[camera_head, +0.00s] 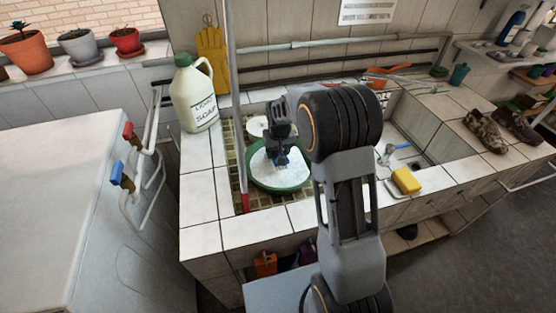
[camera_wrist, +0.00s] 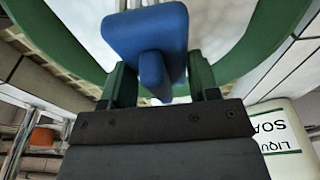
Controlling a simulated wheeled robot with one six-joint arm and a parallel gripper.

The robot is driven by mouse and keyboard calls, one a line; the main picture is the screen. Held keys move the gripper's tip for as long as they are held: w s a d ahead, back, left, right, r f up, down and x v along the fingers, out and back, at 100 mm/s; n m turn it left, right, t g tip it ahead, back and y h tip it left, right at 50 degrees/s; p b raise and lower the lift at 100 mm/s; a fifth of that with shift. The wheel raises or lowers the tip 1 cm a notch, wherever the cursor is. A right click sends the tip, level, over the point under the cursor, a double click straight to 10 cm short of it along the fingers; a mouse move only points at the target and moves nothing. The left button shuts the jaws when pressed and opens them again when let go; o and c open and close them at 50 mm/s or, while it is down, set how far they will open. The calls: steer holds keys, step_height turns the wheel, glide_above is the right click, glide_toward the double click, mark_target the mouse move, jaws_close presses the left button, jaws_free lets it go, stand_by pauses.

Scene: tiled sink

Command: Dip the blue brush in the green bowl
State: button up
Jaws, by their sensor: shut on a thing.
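The green bowl (camera_head: 250,176) sits in the left tiled basin, with white, foamy-looking contents. My gripper (camera_head: 279,158) points down over the bowl's middle. In the wrist view my gripper (camera_wrist: 158,85) is shut on the blue brush (camera_wrist: 150,40), whose blue body lies between the two fingers. In the head view only a small bit of the brush's blue shows at the fingertips. The green bowl's rim (camera_wrist: 50,35) curves around the brush in the wrist view. The brush's bristles are hidden, so I cannot tell whether they touch the contents.
A liquid soap jug (camera_head: 194,95) stands on the tiled ledge left of the basin. A red-ended pole (camera_head: 244,203) leans at the basin's left side. A yellow sponge (camera_head: 406,181) lies on the right front edge. A white plate-like disc (camera_head: 258,125) is behind the bowl.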

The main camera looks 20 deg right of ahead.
steer(key=shift+r+p, duration=2.4)
steer(key=shift+r, duration=1.5)
